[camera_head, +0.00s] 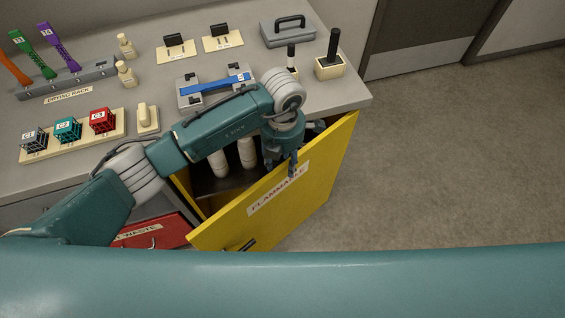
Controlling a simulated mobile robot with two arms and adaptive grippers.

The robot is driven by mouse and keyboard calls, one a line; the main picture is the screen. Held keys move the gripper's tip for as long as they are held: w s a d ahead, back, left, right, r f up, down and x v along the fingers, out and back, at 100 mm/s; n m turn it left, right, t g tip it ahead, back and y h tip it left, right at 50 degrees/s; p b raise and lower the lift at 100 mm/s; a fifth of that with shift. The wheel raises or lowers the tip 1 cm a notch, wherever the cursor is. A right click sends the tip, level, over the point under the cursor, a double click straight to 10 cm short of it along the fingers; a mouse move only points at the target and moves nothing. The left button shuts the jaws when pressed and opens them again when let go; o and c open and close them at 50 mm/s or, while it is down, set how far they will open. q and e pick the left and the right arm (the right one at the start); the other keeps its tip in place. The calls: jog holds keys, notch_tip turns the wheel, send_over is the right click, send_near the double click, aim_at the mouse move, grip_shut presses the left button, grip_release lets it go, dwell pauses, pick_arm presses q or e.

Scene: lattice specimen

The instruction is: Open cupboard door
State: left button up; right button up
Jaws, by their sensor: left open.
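The yellow cupboard door (315,188), labelled "FLAMMABLE", stands swung open below the bench's front edge. A dark handle (240,246) shows near its lower left end. Inside the cupboard, pale bottles (247,152) stand on a dark shelf (222,184). My left gripper (281,170) is open, fingers pointing down, at the inner side of the door near its top edge. I cannot tell whether it touches the door. My right gripper is not in view.
The bench top (350,92) holds a drying rack (70,84), a sample tray (75,135), a blue specimen in a fixture (213,84) and a grey case (288,31). A red waste drawer (160,236) is left of the door. Floor (440,160) to the right is clear.

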pick_arm(q)
notch_tip(320, 180, down, 3)
jog(key=shift+w+r, duration=0.1)
jog(key=shift+r, duration=0.05)
jog(key=shift+c, duration=0.7)
grip_shut()
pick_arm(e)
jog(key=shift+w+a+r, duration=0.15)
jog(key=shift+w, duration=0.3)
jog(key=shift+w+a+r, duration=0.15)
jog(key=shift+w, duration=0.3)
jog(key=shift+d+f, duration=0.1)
